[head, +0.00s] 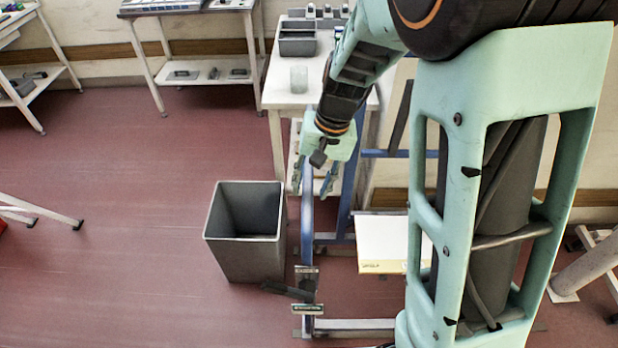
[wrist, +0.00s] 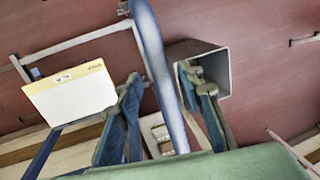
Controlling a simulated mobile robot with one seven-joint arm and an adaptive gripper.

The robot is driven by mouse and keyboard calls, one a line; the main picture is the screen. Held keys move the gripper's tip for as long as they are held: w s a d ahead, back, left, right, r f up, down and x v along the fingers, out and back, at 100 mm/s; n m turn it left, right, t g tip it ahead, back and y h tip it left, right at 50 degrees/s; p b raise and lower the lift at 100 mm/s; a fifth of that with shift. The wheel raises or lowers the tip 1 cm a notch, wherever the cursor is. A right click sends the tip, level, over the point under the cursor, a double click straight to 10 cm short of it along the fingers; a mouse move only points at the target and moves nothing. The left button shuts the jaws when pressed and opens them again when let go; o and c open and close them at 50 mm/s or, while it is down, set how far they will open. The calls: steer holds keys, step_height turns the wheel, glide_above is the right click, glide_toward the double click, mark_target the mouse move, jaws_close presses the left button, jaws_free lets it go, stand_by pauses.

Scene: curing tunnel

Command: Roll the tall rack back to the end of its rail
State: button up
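The tall rack (head: 346,190) is a blue upright frame right of centre in the head view, partly hidden behind my arm. Its curved blue bar (head: 308,215) also shows in the wrist view (wrist: 158,65), running down the middle. A white panel with a yellow edge (head: 385,245) sits low within the frame; it shows in the wrist view (wrist: 72,95) too. My gripper (head: 313,185) points down at the bar's upper part. In the wrist view its fingers (wrist: 160,85) are apart, one on each side of the bar, with a gap visible at the left. I cannot make out the rail clearly.
A grey bin (head: 245,260) stands close left of the rack. A white table (head: 290,95) with a grey tray (head: 298,38) and a translucent cup (head: 299,79) is behind. Another table (head: 185,75) is farther left. The red floor at left is mostly clear.

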steer(key=shift+a+f, duration=0.25)
steer(key=shift+f, duration=0.9)
jaws_close()
